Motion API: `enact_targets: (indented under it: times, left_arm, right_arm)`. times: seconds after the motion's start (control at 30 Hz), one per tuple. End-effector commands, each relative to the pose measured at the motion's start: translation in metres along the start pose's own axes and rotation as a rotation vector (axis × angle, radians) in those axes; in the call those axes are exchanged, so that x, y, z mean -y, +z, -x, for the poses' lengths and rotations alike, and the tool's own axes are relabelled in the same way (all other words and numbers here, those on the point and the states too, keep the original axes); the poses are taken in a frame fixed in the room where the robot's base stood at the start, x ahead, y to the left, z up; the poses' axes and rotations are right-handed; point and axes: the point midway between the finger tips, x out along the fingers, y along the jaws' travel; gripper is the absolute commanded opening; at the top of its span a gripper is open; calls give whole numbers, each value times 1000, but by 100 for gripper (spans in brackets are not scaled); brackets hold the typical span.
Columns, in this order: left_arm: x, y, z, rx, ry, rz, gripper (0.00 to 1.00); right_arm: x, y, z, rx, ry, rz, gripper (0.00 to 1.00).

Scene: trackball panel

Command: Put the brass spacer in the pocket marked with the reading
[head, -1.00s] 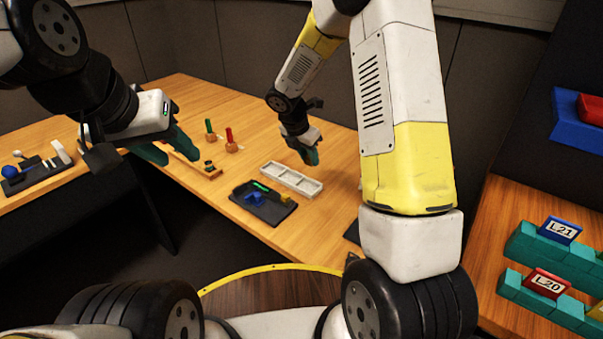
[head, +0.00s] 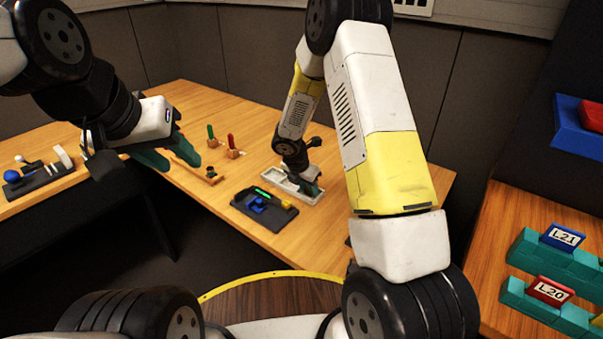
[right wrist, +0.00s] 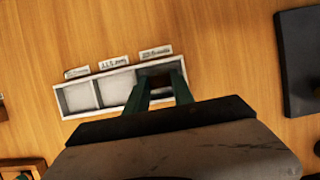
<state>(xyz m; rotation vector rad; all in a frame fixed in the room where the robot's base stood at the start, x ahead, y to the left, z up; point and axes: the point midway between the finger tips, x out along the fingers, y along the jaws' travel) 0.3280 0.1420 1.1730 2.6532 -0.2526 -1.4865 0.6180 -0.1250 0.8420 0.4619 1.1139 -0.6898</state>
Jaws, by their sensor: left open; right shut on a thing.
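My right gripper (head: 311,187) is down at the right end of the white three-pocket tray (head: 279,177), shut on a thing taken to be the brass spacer. In the right wrist view its green fingers (right wrist: 161,88) reach into the right-hand pocket of the tray (right wrist: 96,78). The spacer is hardly visible between the fingers; that pocket looks dark brown inside. The other two pockets look empty. Small labels (right wrist: 113,62) stand along the tray's edge, too blurred to read surely. My left gripper (head: 170,160) is open and empty above the table's left part.
A dark panel (head: 272,220) with a green display, blue part and yellow part lies in front of the tray; its display is unreadable. Red and green upright handles (head: 231,143) stand behind. Another dark panel (head: 30,183) with a blue ball is at far left. Teal racks (head: 545,250) stand right.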

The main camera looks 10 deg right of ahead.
Motion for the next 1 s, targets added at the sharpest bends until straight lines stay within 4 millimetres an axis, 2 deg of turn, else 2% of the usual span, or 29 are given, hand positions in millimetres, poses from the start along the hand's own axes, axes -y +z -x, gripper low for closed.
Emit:
enact_targets:
  times: [0.1,0.13,0.17,0.57,0.67,1.0]
  left_arm:
    - [0,0,0,0,0,0,41]
    - [0,0,0,0,0,0,41]
    - [0,0,0,0,0,0,41]
    - [0,0,0,0,0,0,41]
    - [0,0,0,0,0,0,41]
    - [0,0,0,0,0,0,41]
  right_arm:
    - [0,-1,-2,0,0,0,0]
    - [0,-1,-2,0,0,0,31]
    - [0,-1,-2,0,0,0,37]
    - [0,0,3,0,0,-1,38]
    - [-1,1,17,1,4,-2,38]
    - [0,1,88,2,2,-2,38]
